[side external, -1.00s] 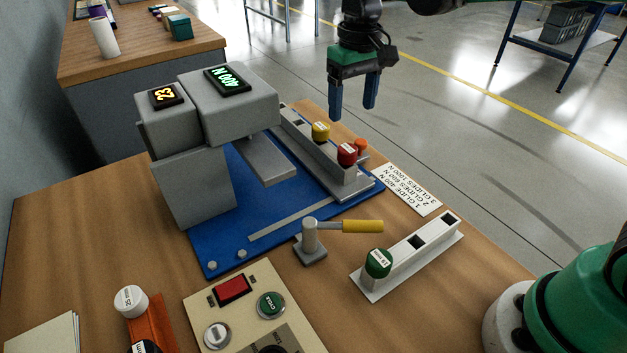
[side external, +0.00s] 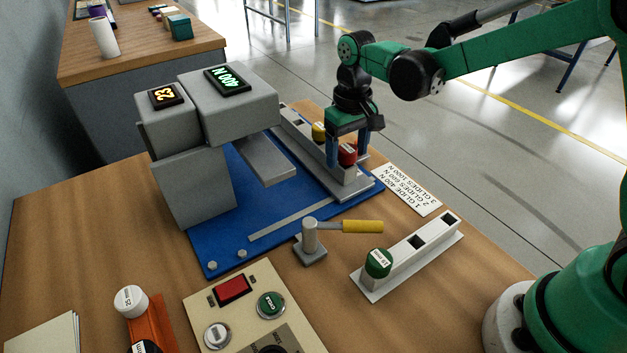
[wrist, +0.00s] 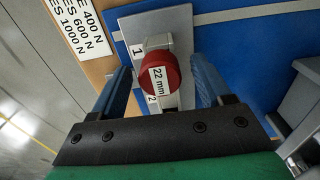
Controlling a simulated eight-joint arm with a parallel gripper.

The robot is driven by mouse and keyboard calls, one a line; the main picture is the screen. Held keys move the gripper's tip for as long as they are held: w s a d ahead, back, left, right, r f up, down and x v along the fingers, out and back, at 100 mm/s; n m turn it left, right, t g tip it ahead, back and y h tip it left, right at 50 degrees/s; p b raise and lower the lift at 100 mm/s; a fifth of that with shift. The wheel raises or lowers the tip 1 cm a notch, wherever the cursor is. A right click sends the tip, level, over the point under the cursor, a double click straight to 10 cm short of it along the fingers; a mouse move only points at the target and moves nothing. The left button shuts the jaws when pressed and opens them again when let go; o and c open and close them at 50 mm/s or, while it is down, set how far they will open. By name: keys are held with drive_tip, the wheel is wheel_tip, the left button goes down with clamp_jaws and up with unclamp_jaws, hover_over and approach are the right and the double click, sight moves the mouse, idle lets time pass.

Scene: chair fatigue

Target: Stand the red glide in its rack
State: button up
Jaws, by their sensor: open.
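The red glide (side external: 347,153), labelled 22 mm in the wrist view (wrist: 157,72), stands at the near end of the grey block on the blue base plate. My gripper (side external: 347,160) is lowered over it with its blue fingers on either side. In the wrist view my gripper (wrist: 162,66) is open, with a visible gap between the glide and each finger. A light grey rack (side external: 425,243) stands at the front right; a green glide (side external: 377,262) is at its near end and dark square openings show farther along.
A yellow glide (side external: 318,131) stands behind the red one on the grey block. A lever with a yellow handle (side external: 362,226) lies between base plate and rack. The grey press head (side external: 232,105) is at left. A label card (side external: 407,189) lies right of the base.

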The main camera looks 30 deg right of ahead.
sight(348, 148)
drive_tip(key=shift+c, duration=0.2)
clamp_jaws()
drive_tip(key=shift+r, duration=2.15)
drive_tip(key=shift+r, duration=2)
drive_tip(key=shift+r, duration=3)
drive_tip(key=shift+s, duration=0.1)
drive_tip(key=s+d+f, duration=0.1)
drive_tip(key=s+d, duration=0.2)
drive_tip(key=s, duration=0.5)
drive_tip(key=s+d+f, duration=0.1)
drive_tip(key=s+d, duration=0.3)
drive_tip(key=s, duration=0.5)
drive_tip(key=shift+s+f, duration=0.15)
drive_tip(key=shift+f, duration=0.05)
